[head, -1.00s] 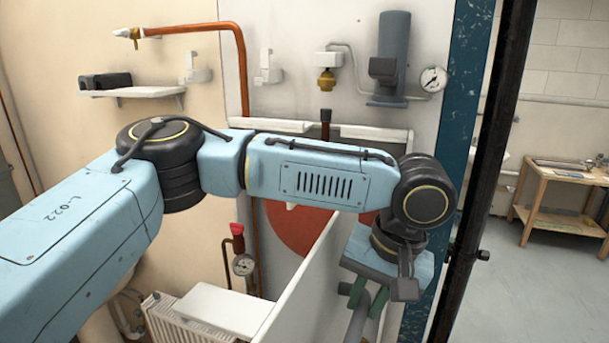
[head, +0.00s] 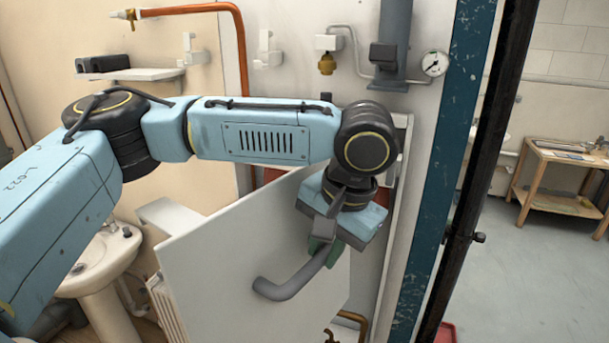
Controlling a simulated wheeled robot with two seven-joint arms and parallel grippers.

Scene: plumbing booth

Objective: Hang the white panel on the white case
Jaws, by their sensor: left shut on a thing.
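The white panel (head: 215,265) is a large flat plate in the lower middle, standing at an angle across the view with its face towards me. A grey bent handle (head: 285,286) sticks out from its face. My left gripper (head: 325,250) is shut on the upper right end of this handle, its green finger pads around it. Of the white case (head: 396,190) on the wall, only the right edge shows clearly; my arm and the panel hide most of it. I cannot tell whether panel and case touch. My right gripper is out of view.
A white basin (head: 100,262) and a white radiator (head: 168,310) are at the lower left. A copper pipe (head: 240,50), a gauge (head: 434,63) and a grey cylinder (head: 395,40) are on the wall above. A dark post (head: 480,180) stands right.

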